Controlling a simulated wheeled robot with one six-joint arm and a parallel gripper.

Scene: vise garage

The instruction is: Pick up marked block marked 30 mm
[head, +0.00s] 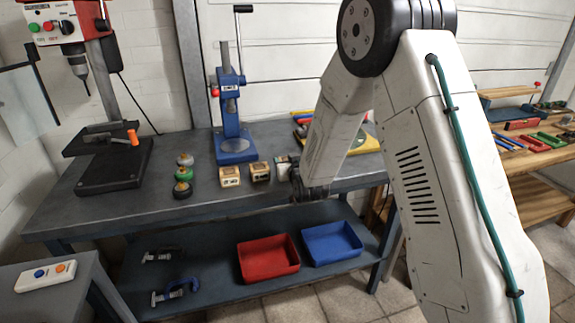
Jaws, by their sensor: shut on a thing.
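Small wooden blocks with pale, marked faces stand in a row near the front of the grey workbench (130,200). The left block (230,177) and the middle block (260,172) stand free on the top. A third, paler block (282,166) is at the right end, partly hidden by my gripper (297,180). The gripper is small and dark here, shut on this third block, its fingertips mostly hidden. The markings are too small to read, so I cannot tell which block is marked 30 mm.
A blue press (233,145) stands behind the blocks. Several round coloured pieces (183,176) stand to their left, and a drill press (100,165) farther left. A red bin (268,258) and a blue bin (332,243) sit on the lower shelf.

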